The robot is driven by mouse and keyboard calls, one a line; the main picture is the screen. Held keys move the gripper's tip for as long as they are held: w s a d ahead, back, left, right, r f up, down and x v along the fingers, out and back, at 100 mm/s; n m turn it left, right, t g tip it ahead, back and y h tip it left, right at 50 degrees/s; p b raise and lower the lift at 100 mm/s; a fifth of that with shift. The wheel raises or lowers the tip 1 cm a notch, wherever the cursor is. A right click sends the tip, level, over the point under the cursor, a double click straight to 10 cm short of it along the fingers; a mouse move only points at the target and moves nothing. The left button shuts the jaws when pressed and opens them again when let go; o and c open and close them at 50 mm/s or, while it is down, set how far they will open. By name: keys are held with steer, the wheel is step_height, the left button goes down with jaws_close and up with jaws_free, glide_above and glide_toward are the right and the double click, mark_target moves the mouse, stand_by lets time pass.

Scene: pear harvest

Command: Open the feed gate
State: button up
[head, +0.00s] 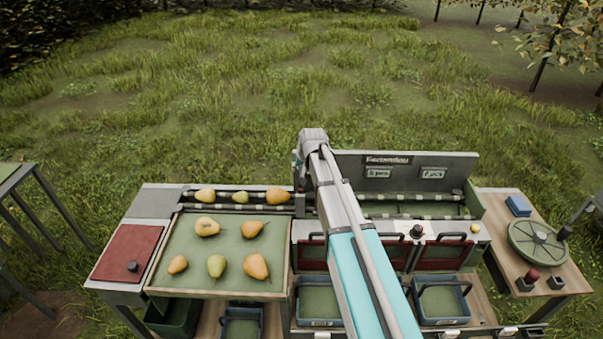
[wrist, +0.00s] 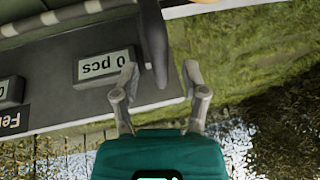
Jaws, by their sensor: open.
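In the wrist view my gripper (wrist: 160,76) is open, with one finger on each side of a dark grey upright piece (wrist: 153,42). This piece looks like the feed gate's handle or plate; its lower end lies between the fingertips, and I cannot tell whether they touch it. In the head view a dark strip (head: 299,176), perhaps the gate, stands at the right end of the pear lane. My arm hides most of that spot and the fingertips. A row of pears (head: 240,197) lies in the lane left of it.
A tray (head: 178,240) with several pears stands in front of the lane. A panel with two "0 pcs" displays (head: 377,172) stands behind the green channel (head: 400,208), right of my arm. Blue bins (head: 442,320) sit below. A round disc (head: 538,243) is on the right table.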

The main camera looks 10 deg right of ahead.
steer(key=shift+f, duration=0.1)
steer(key=shift+c, duration=0.3)
jaws_close()
